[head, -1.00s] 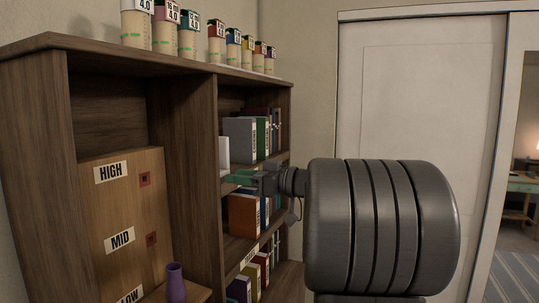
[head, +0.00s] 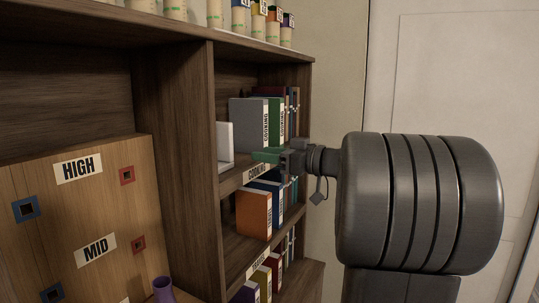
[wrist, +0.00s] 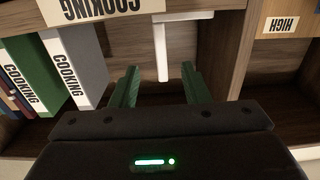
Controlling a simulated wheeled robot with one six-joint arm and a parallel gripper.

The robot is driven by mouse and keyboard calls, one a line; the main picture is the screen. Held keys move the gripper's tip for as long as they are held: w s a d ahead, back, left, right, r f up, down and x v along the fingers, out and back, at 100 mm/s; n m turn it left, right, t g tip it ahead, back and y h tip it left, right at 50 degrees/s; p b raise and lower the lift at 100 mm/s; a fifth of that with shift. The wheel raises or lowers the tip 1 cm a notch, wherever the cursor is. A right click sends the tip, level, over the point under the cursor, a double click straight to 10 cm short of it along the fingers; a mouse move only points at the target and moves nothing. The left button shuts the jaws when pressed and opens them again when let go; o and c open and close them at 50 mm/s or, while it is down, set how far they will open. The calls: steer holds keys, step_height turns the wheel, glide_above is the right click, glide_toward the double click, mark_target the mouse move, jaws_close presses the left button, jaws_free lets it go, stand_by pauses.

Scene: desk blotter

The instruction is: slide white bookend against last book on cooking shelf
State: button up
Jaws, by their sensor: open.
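The white bookend (head: 225,145) stands upright on the cooking shelf, left of the grey book (head: 246,118), with a gap between them. The grey book is the leftmost of the cooking row, and a green book (head: 276,118) stands beside it. My gripper (head: 262,155) is open in front of the shelf, its green fingers pointing in. In the wrist view, which looks upside down, the bookend (wrist: 161,50) shows between the lines of the two open fingers (wrist: 161,88), ahead of the tips. I cannot tell whether they touch it. The grey book (wrist: 72,55) is left there.
The cooking label (wrist: 108,8) runs along the shelf edge. An orange book (head: 253,213) stands on the shelf below. A wooden upright (head: 193,150) closes the left side. A HIGH/MID board (head: 90,215) and purple cup (head: 163,290) are further left.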

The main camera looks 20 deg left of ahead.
mark_target(223, 161)
steer(key=shift+a, duration=0.15)
steer(key=a, duration=0.4)
steer(key=a+p, duration=0.1)
steer(key=a, duration=0.4)
steer(key=w+a+p, duration=0.1)
steer(key=a, duration=0.3)
steer(key=shift+a, duration=0.25)
jaws_close()
